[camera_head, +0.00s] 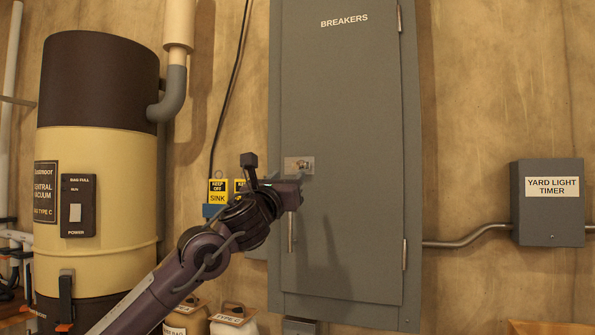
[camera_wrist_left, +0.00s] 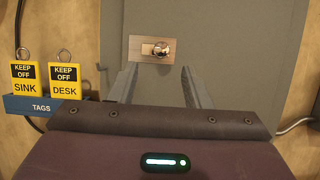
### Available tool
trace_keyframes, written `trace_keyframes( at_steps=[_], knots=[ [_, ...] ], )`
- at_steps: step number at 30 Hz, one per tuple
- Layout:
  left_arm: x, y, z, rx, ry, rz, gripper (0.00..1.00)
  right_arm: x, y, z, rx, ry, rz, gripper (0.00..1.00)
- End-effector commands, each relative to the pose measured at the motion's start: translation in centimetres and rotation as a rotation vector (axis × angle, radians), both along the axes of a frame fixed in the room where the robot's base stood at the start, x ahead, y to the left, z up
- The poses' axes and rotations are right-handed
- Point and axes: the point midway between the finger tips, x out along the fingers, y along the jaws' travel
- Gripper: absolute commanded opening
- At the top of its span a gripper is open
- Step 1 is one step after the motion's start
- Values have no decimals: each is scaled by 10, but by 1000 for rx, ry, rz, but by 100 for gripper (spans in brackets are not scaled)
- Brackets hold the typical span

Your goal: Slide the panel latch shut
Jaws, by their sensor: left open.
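The grey breaker panel (camera_head: 345,120) labelled BREAKERS hangs on the wall, its door closed. Its latch (camera_head: 299,165) is a small metal plate near the door's left edge. In the left wrist view the latch plate (camera_wrist_left: 137,48) has a slot showing left of a round shiny knob (camera_wrist_left: 162,48), which sits right of the plate's middle. My left gripper (camera_head: 297,181) is just below the latch, seen from the side. In the left wrist view its two fingers (camera_wrist_left: 158,70) are apart and empty, their tips below the knob and not around it. My right gripper is out of view.
A vertical handle (camera_head: 291,234) is on the door below my gripper. Yellow KEEP OFF tags (camera_wrist_left: 25,82) stand in a blue TAGS holder (camera_wrist_left: 32,105) left of the panel. A yard light timer box (camera_head: 547,203) is to the right; a vacuum tank (camera_head: 100,150) is at left.

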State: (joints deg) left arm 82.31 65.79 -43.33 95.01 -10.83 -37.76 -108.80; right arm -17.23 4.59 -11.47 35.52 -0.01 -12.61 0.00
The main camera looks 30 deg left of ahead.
Motion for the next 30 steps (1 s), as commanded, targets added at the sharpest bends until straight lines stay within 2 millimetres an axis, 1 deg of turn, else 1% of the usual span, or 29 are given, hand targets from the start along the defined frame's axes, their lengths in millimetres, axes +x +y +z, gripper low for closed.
trace_keyframes(
  at_steps=[6,13,18,25,26,30],
  knots=[
    [29,5,16,-3,0,-2,44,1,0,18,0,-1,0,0],
    [58,13,27,-3,0,-2,44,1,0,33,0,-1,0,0],
    [67,15,29,-3,-1,-1,44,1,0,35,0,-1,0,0],
    [67,15,28,-1,0,-2,44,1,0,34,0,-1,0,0],
    [67,15,28,-2,-1,-2,42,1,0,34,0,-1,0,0],
    [67,15,28,-2,-1,-2,24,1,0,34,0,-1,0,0]
  ],
)
